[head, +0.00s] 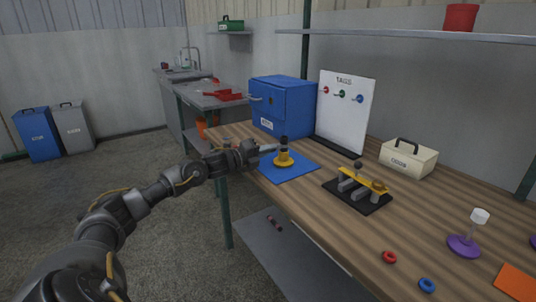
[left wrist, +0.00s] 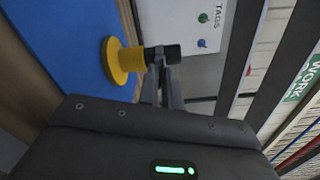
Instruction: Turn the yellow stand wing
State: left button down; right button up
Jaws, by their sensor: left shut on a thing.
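The yellow stand (head: 284,160) stands upright on a blue mat (head: 300,168), with a round base, a yellow stem and a black top. It also shows in the left wrist view (left wrist: 126,60), lying sideways in that picture. My left gripper (head: 268,149) reaches it from the left at the height of the black top. In the left wrist view its narrow grey fingers (left wrist: 161,72) are close together at the stand's upper part, shut on the wing there. The wing itself is mostly hidden between the fingers. My right gripper is in neither view.
A blue cabinet (head: 283,105) and a white tags board (head: 345,105) stand behind the mat. To the right are a black-based fixture with a yellow bar (head: 362,181), a cream toolbox (head: 408,160) and a purple stand (head: 464,246).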

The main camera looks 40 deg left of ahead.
pick_arm(q)
jog(key=shift+m, duration=0.6)
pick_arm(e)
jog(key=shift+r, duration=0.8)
pick_arm(q)
jog(key=c, duration=1.6)
grip_release()
jog(key=shift+c, duration=0.2)
